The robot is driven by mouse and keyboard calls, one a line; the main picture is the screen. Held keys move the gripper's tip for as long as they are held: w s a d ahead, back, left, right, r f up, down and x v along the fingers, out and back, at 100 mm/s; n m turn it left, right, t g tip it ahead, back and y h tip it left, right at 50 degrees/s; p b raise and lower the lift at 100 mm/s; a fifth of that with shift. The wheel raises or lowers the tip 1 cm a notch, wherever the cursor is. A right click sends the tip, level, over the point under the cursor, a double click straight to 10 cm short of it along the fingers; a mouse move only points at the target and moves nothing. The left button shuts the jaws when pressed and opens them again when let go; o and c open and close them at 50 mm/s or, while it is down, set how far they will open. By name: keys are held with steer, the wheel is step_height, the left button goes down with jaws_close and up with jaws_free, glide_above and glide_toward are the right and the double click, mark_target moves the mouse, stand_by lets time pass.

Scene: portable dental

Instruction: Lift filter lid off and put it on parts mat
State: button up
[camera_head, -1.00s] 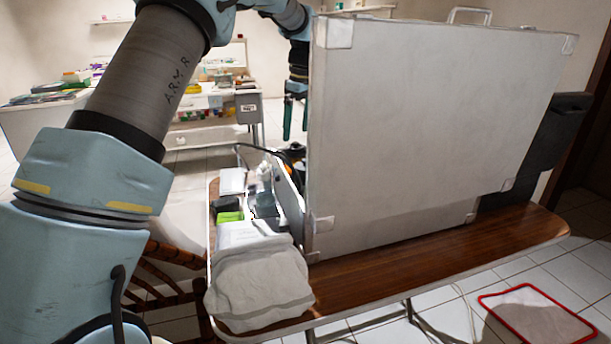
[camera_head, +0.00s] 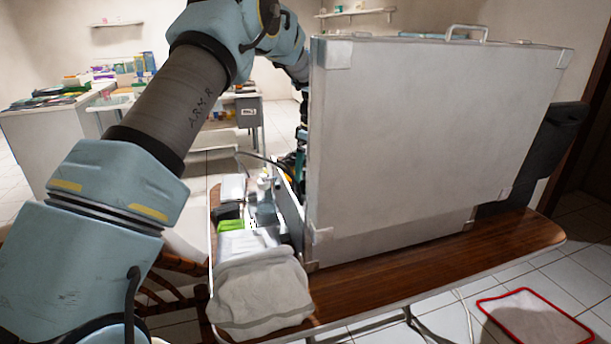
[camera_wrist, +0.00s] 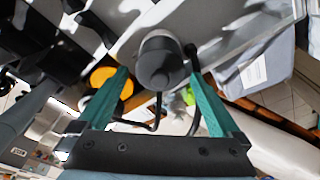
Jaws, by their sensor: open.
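In the wrist view a dark grey round cap (camera_wrist: 160,70), which looks like the filter lid, tops a paler cylinder. My gripper (camera_wrist: 157,77) is open, its two teal fingers to either side of the cap with a gap on each side in the picture. Whether they are level with the cap is hard to tell. In the head view the big grey case hides most of my gripper and the filter. I cannot make out the parts mat for certain; a pale sheet with a red border (camera_head: 537,318) lies low at the right.
The upright grey case (camera_head: 430,140) stands on the wooden table (camera_head: 440,246), close to my wrist. A white cloth bundle (camera_head: 260,292), a green box (camera_head: 230,225) and small items crowd the table's left end. An orange round part (camera_wrist: 103,77) sits beside the left finger.

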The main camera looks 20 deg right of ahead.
steer(key=shift+f, duration=0.55)
steer(key=c, duration=1.2)
